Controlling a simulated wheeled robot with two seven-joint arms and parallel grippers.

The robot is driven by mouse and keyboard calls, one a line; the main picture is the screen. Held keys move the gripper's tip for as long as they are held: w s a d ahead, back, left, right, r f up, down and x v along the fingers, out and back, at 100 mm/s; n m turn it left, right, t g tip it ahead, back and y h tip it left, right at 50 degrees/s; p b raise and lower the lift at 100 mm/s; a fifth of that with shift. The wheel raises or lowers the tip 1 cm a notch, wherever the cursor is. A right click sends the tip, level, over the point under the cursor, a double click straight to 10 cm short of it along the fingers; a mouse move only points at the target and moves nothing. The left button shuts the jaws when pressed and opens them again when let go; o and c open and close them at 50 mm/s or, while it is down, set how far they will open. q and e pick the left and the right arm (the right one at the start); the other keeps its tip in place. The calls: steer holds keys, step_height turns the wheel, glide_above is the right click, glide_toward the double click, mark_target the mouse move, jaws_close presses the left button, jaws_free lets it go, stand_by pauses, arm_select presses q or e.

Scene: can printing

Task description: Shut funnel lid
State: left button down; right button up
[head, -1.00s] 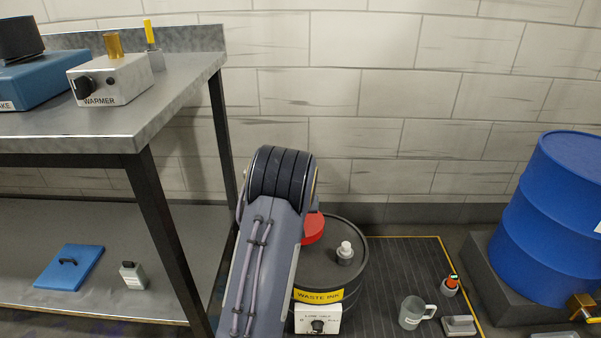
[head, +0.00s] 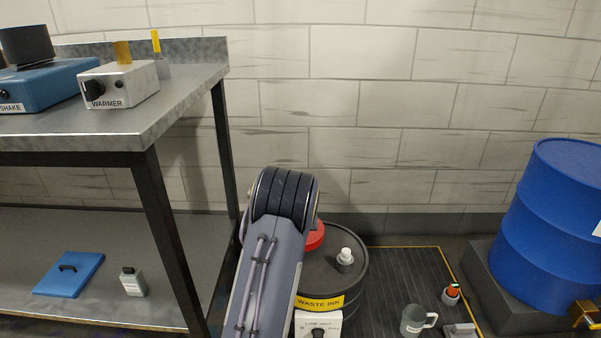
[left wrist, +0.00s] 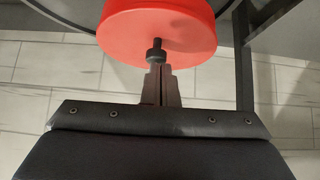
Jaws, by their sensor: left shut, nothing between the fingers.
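The red funnel lid (head: 316,237) shows at the back left of the black waste ink drum's top (head: 328,268), mostly hidden behind my left arm. In the left wrist view the red lid (left wrist: 160,20) fills the top middle as a round disc with a small dark knob. My left gripper (left wrist: 157,72) is shut and empty, its tips right at the knob; I cannot tell if they touch it. In the head view this gripper is hidden behind my arm. Whether the lid sits flat or raised is not clear. My right gripper is not in view.
A white-capped bottle (head: 344,257) is on the drum. A grey mug (head: 416,320) and a red-topped bottle (head: 451,294) are on the dark mat to its right. A blue barrel (head: 550,225) stands far right. A steel bench (head: 180,105) is at left; the tiled wall is behind.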

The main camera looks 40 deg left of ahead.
arm_select(q)
steer(key=shift+s+d+f, duration=0.25)
steer(key=shift+f, duration=0.35)
steer(key=shift+s+d+f, duration=0.2)
steer(key=shift+s+f, duration=0.05)
steer(key=shift+f, duration=0.35)
steer(key=r+p, duration=0.1)
steer(key=r, duration=0.1)
steer(key=r+p, duration=0.1)
steer(key=r, duration=0.1)
steer(key=r+p, duration=0.1)
steer(key=r, duration=0.1)
steer(key=shift+w+a+r+p, duration=0.1)
steer(key=shift+w+r+p, duration=0.05)
steer(key=shift+w+p, duration=0.15)
steer(key=s+d+f+p, duration=0.1)
steer(key=s+d+f, duration=0.2)
steer(key=s+d, duration=0.2)
steer(key=shift+s+d+f+p, duration=0.25)
steer(key=shift+s+p, duration=0.1)
steer(key=shift+s, duration=0.55)
